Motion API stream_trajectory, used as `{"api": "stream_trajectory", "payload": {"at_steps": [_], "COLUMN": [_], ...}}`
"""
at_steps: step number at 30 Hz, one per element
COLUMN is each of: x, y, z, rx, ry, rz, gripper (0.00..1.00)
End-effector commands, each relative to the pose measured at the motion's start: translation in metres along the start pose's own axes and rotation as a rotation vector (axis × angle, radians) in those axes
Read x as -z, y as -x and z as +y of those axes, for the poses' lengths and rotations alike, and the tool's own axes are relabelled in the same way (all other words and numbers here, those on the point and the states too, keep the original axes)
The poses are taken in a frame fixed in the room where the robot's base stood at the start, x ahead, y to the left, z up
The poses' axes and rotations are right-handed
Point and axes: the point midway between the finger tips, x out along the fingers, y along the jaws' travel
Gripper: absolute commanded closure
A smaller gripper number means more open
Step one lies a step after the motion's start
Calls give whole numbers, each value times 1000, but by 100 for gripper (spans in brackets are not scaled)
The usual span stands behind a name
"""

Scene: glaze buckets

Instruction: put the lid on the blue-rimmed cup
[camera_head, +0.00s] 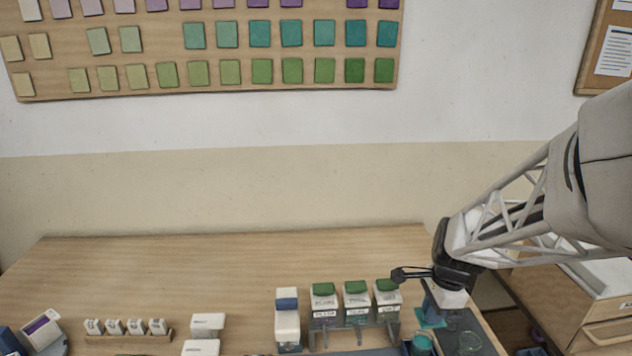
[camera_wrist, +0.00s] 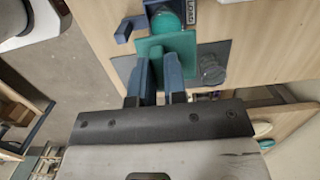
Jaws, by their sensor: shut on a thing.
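My gripper (camera_wrist: 154,68) has its two blue fingers shut on the upright teal grip of a flat square teal plate (camera_wrist: 180,43), which looks like the lid. In the head view my gripper (camera_head: 430,302) hangs at the right of the table, with the teal plate (camera_head: 431,320) at its fingertips. A clear round cup (camera_head: 470,343) stands on a dark mat to the right; it shows as a grey round shape (camera_wrist: 212,70) in the wrist view. Its rim colour is unclear. A round teal thing (camera_head: 422,344) sits in a blue holder; I cannot tell whether it is a cup.
Several green-topped containers (camera_head: 355,302) stand in a rack left of my gripper. A white and blue block (camera_head: 287,320) stands beside them. The dark mat (camera_wrist: 214,52) lies near the table's right edge. The back of the table is clear.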

Motion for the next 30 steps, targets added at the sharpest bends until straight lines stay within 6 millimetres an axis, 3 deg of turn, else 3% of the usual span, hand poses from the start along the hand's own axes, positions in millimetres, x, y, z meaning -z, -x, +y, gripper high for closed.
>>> {"api": "stream_trajectory", "payload": {"at_steps": [14, 30], "x": [0, 4], "y": [-4, -32], "z": [0, 1], "rx": [0, -1], "ry": [0, 1], "rz": [0, 0], "gripper": [100, 100]}}
